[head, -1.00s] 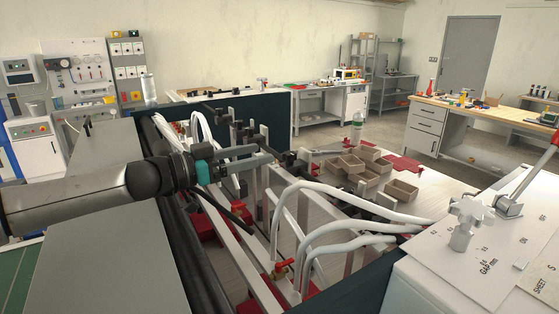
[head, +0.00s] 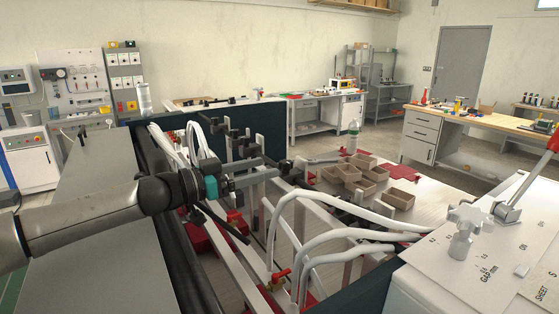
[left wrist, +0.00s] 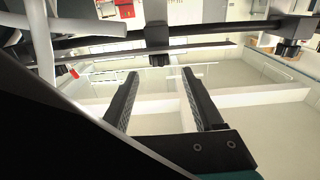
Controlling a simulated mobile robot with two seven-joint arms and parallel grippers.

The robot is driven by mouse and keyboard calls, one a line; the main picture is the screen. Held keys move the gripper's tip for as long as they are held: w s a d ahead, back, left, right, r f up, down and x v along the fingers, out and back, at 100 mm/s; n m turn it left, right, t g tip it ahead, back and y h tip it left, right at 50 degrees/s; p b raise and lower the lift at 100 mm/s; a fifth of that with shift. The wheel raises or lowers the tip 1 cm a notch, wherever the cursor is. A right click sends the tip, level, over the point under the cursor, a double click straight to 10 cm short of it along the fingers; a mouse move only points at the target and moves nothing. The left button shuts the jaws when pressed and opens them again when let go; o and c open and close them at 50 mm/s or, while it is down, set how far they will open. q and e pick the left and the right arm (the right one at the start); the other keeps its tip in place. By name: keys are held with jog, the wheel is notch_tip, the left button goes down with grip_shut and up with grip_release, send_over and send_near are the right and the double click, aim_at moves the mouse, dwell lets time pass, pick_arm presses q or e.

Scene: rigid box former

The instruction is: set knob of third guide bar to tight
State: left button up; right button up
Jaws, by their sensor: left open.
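My left gripper (head: 258,172) reaches in from the left over the machine frame, among its bars and black knobs. It is open and empty. In the left wrist view the two black fingers (left wrist: 160,74) stand apart. A small dark knob (left wrist: 160,61) under a black clamp block (left wrist: 157,38) on a dark rail appears between and beyond the fingertips, not gripped. Another black knob (left wrist: 290,48) is at the right of that view. In the head view a black knob (head: 285,167) is near the fingertips. I cannot tell which bar is third, or any knob's setting. My right gripper is not in view.
White hoses (head: 340,235) arch over the frame at the right. Small cardboard boxes (head: 398,197) and a clear bottle (head: 354,138) stand on the pale deck behind. A white panel with a star knob (head: 466,220) and red-handled lever is at right.

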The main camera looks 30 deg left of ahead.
aim_at(280, 164)
pick_arm(q)
jog(key=shift+p+x, duration=1.25)
jog(key=shift+x, duration=1.4)
jog(key=shift+c, duration=0.3)
grip_shut()
